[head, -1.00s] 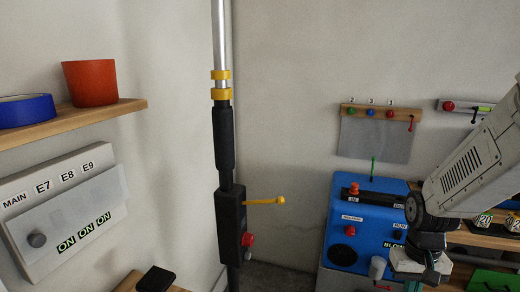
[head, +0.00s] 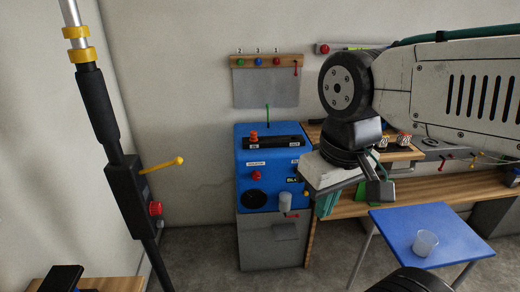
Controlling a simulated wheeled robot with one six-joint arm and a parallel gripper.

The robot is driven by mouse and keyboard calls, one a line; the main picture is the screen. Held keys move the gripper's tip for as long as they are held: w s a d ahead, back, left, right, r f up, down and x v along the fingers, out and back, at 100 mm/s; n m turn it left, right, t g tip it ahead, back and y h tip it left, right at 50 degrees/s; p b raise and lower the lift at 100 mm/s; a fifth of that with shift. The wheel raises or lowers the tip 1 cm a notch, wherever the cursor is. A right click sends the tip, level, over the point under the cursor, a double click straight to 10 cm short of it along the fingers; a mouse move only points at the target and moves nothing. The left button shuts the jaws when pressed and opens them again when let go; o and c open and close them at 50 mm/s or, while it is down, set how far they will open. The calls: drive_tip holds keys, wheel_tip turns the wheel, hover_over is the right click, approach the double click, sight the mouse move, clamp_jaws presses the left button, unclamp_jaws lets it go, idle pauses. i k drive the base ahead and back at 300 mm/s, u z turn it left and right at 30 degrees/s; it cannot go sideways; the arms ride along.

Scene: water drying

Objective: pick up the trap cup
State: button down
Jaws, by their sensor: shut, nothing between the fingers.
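A small translucent cup (head: 425,243) stands upright on a blue table (head: 400,228) at the lower right. A second small cup-like grey part (head: 285,202) is at the lower front of the blue machine (head: 262,168). I cannot tell from its look which of these is the trap cup. My gripper (head: 379,192) hangs from the arm in front of the workbench, up and left of the cup on the blue table in the picture. It is shut and empty, apart from both cups.
A black pole (head: 122,180) with a yellow lever stands at the left. A wooden workbench (head: 440,190) runs behind the blue table. A wooden stool or shelf top (head: 105,284) shows at the lower left. Grey floor (head: 200,262) lies open between pole and machine.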

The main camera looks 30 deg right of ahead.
sight(424, 244)
drive_tip(key=z, duration=2.4)
drive_tip(key=k, duration=0.35)
